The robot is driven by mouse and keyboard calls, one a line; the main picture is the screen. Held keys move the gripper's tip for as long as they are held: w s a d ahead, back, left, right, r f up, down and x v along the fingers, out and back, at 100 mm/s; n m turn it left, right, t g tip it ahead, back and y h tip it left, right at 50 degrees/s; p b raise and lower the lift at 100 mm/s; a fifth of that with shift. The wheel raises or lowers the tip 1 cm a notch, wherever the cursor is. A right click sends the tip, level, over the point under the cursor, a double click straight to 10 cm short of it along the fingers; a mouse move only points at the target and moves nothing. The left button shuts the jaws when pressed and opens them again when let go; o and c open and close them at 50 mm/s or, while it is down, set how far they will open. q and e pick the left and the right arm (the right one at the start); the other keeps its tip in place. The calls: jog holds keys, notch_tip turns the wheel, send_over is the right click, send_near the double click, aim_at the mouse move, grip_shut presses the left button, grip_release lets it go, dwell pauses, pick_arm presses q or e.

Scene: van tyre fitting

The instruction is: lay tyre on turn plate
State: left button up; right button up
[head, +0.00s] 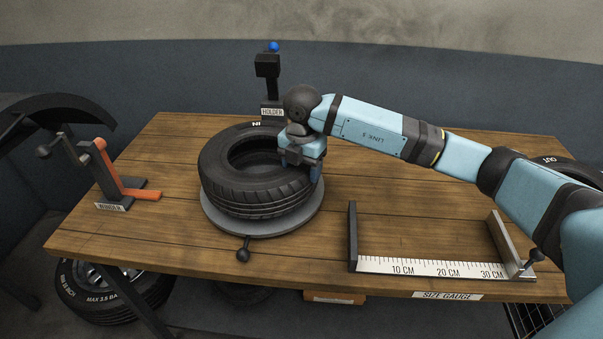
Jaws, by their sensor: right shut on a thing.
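A black tyre (257,199) lies flat on, or just over, the round grey turn plate (262,229) at the left middle of the bench in the head view. Its open centre faces up. I cannot tell whether a thin gap is left between tyre and plate. My right gripper (304,165) is shut on the tyre's right side wall, pointing down. Its fingertips are partly hidden against the tyre. A dark knob (243,254) sticks out from the front of the plate. My left gripper is not in view.
A holder (268,67) with a blue ball stands behind the tyre. A winder (112,178) with an orange handle is at the left. A size gauge (434,267) lies front right. Other tyres (115,298) are below the bench and at the right edge (566,168). The bench (405,219) is clear behind the gauge.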

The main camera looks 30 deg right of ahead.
jog(key=shift+f, duration=0.9)
jog(key=shift+f, duration=0.15)
jog(key=o, duration=1.4)
jog(key=shift+o, duration=0.2)
notch_tip(320, 180, up, 12)
jog(key=shift+r+b, duration=0.2)
jog(key=shift+b, duration=0.2)
